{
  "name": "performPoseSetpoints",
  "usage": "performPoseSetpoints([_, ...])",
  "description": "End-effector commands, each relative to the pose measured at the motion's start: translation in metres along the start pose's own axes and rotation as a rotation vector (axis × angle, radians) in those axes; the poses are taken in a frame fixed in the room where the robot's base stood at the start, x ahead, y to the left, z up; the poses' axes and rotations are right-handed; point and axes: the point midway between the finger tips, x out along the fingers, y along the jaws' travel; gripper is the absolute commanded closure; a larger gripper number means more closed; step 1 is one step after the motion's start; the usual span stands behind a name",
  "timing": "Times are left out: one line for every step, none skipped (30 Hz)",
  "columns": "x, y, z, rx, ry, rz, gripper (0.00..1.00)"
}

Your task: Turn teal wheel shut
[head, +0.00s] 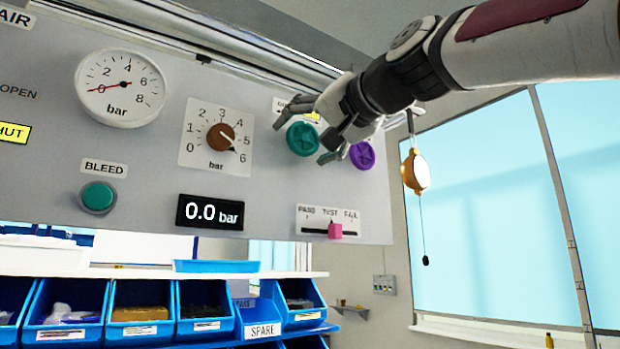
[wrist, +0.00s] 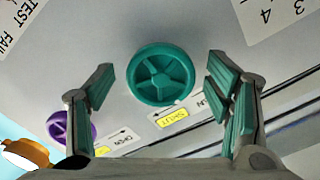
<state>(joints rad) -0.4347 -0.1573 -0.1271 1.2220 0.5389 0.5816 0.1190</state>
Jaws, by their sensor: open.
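The teal wheel (head: 302,139) is a small spoked handwheel on the grey panel, near its right side. In the wrist view the teal wheel (wrist: 161,75) shows whole, between and beyond my open fingers. My gripper (head: 312,130) is at the wheel in the head view, one finger on each side of it. In the wrist view my gripper (wrist: 165,88) is open and empty, and neither finger visibly touches the wheel. A yellow SHUT label (wrist: 173,118) and a white OPEN label sit beside the wheel; in the head view my finger partly covers them.
A purple wheel (head: 362,155) sits close to the right of the teal one, near my finger. A brown knob (head: 221,137) with a dial is to the left. A pink slider (head: 335,230) is below.

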Motion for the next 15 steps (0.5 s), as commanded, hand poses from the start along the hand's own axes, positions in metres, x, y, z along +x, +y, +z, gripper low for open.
performPoseSetpoints([-0.006, -0.001, -0.001, 0.000, 0.003, -0.001, 0.28])
performPoseSetpoints([-0.010, -0.001, -0.002, 0.000, 0.004, -0.001, 0.28])
performPoseSetpoints([-0.016, -0.001, -0.002, 0.000, 0.004, -0.001, 0.28])
performPoseSetpoints([-0.021, -0.001, -0.002, 0.000, 0.004, -0.001, 0.28])
performPoseSetpoints([-0.028, -0.001, -0.002, 0.000, 0.005, -0.002, 0.28])
performPoseSetpoints([-0.035, -0.001, -0.001, 0.001, 0.004, -0.001, 0.28])
performPoseSetpoints([-0.042, -0.001, -0.002, 0.001, 0.004, -0.002, 0.28])
performPoseSetpoints([-0.048, -0.001, -0.001, 0.001, 0.003, -0.001, 0.28])
performPoseSetpoints([-0.057, -0.001, -0.001, 0.001, 0.003, -0.001, 0.28])
performPoseSetpoints([-0.063, -0.001, -0.001, 0.001, 0.003, -0.001, 0.28])
performPoseSetpoints([-0.069, -0.001, -0.001, 0.001, 0.004, -0.001, 0.28])
performPoseSetpoints([-0.077, 0.000, -0.001, 0.001, 0.003, 0.000, 0.28])
performPoseSetpoints([-0.082, 0.000, -0.001, 0.001, 0.002, -0.001, 0.28])
performPoseSetpoints([-0.087, 0.000, 0.000, 0.001, 0.002, 0.000, 0.28])
performPoseSetpoints([-0.093, 0.000, 0.000, 0.001, 0.001, 0.000, 0.28])
